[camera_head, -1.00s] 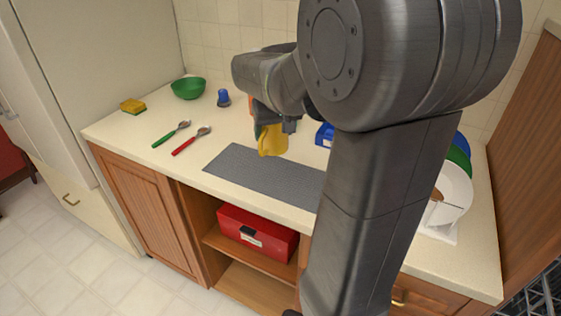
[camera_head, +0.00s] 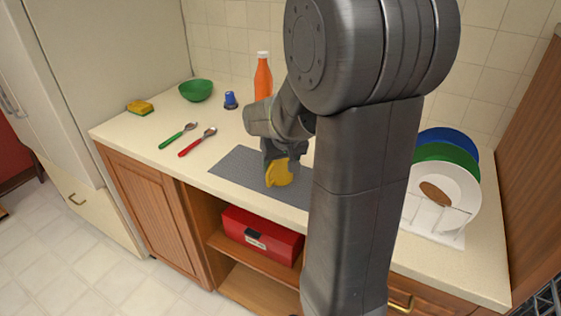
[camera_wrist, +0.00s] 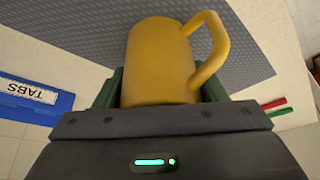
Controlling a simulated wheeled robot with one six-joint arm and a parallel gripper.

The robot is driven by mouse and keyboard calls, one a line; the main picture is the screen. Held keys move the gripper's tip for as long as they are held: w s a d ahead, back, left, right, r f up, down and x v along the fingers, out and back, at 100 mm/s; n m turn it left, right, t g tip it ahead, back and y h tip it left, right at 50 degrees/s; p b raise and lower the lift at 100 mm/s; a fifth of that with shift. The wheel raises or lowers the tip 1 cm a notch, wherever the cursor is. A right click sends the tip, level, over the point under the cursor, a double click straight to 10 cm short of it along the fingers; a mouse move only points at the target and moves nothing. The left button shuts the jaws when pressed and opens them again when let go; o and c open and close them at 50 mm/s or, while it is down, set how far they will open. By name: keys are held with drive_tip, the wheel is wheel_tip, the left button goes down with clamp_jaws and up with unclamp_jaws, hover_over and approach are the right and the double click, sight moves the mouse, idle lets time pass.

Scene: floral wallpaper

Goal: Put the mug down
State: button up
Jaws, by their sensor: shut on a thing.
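The yellow mug (camera_head: 279,174) is at the grey mat (camera_head: 236,171) on the counter in the head view. It also shows in the wrist view (camera_wrist: 157,62), with its handle toward the upper right. My gripper (camera_head: 278,160) is shut on the mug, with green fingers on both sides of it. The mug is over the mat; whether its base touches the mat I cannot tell. My arm hides part of the counter and the mat's right end.
A red-handled spoon (camera_head: 197,142) and a green-handled one (camera_head: 178,136) lie left of the mat. A plate rack (camera_head: 440,226) is right. A blue box (camera_wrist: 35,98) is near.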

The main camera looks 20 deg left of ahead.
drive_tip(key=o, duration=1.2)
drive_tip(key=shift+f, duration=0.1)
drive_tip(key=shift+c, duration=0.2)
drive_tip(key=shift+r, duration=0.5)
drive_tip(key=v, duration=1.1)
drive_tip(key=shift+s+r+p, duration=0.15)
drive_tip(key=shift+p, duration=0.3)
drive_tip(key=shift+d, duration=0.1)
